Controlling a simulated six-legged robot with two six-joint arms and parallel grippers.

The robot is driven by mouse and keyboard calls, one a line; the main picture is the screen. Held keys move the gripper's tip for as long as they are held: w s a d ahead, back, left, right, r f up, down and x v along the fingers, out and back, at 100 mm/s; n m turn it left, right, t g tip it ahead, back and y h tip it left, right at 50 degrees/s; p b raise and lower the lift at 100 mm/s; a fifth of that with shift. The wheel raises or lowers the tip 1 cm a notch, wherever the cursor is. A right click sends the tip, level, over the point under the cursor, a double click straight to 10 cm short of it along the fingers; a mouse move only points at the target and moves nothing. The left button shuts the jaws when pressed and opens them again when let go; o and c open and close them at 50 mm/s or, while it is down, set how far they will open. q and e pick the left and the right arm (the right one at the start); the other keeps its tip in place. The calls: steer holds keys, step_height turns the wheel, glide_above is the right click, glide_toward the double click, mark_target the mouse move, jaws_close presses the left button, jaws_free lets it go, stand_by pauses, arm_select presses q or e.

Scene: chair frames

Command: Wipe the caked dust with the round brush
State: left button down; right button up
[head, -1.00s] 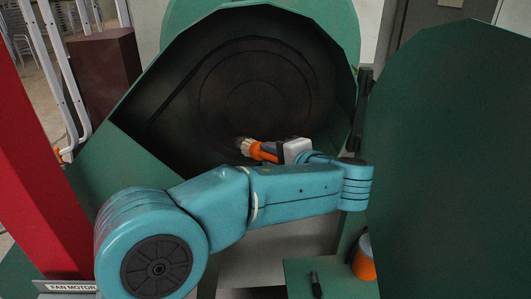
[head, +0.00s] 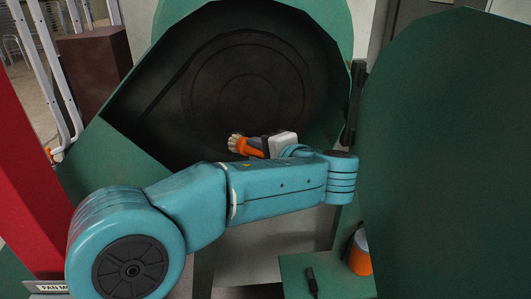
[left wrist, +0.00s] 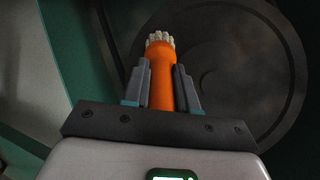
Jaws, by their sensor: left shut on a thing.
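The round brush (head: 248,148) has an orange handle and pale bristles. My left gripper (head: 265,146) is shut on its handle. In the left wrist view the brush (left wrist: 161,72) stands between the two grey fingers of the left gripper (left wrist: 162,85), bristles pointing away from me. The dark, dusty round surface (head: 250,85) with ring marks lies inside the green housing behind the brush. It also shows in the left wrist view (left wrist: 235,60). I cannot tell whether the bristles touch it. My right gripper is not in view.
A large green panel (head: 445,160) stands close on the right. An orange and grey container (head: 360,255) and a small dark object (head: 312,282) are on a green shelf (head: 295,268) below. A red post (head: 30,150) is at the left.

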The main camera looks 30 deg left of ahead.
arm_select(q)
steer(key=shift+s+a, duration=0.1)
steer(key=shift+a, duration=0.05)
steer(key=shift+s+a+b, duration=0.4)
steer(key=shift+a+b, duration=0.1)
steer(key=shift+a, duration=0.15)
steer(key=shift+s+a, duration=0.1)
steer(key=shift+a, duration=0.1)
steer(key=s+d+b, duration=0.2)
steer(key=s+d, duration=0.1)
steer(key=s, duration=0.2)
stand_by(0.3)
